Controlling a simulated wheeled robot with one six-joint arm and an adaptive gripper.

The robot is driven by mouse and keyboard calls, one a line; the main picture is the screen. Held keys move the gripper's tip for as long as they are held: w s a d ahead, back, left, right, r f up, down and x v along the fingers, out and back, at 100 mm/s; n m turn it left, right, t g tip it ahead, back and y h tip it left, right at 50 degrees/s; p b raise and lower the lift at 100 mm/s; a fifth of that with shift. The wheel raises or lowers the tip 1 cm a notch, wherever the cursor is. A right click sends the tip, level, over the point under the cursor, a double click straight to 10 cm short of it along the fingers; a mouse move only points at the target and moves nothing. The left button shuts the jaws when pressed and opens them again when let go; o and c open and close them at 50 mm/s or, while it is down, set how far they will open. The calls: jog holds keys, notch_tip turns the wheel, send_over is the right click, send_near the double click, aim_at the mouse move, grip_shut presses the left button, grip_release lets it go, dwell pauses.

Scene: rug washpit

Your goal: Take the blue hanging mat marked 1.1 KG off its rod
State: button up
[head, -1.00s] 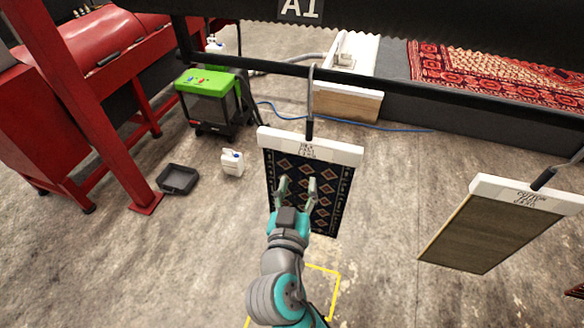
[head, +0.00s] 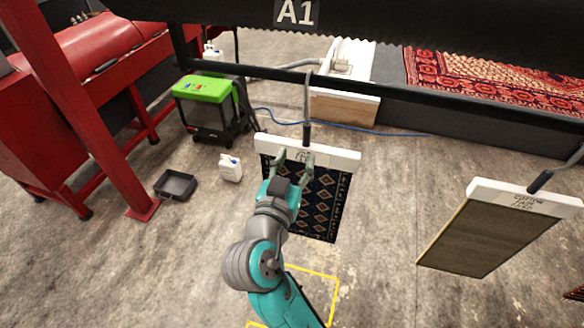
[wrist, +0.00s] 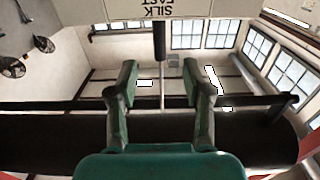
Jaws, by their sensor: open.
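A dark blue patterned mat (head: 322,205) hangs in the head view from a white header bar (head: 338,157). A thin hook with a dark lower stem (head: 307,130) joins the bar to the rod above. The bar's label is partly hidden by my fingers, and 1.1 KG cannot be read. My gripper (head: 294,158) is open in front of the bar and covers part of the mat. In the wrist view, the bar (wrist: 215,9) reads SILK FAST upside down, and the stem (wrist: 159,42) lies beyond and between my open fingers (wrist: 160,75). I see no grip on it.
A brown mat (head: 490,235) hangs at the right from its own white bar.

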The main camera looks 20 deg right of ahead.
aim_at(306, 136)
jog(key=shift+x, duration=4.7)
grip_shut()
jog(key=shift+r, duration=0.2)
jog(key=shift+r, duration=2.05)
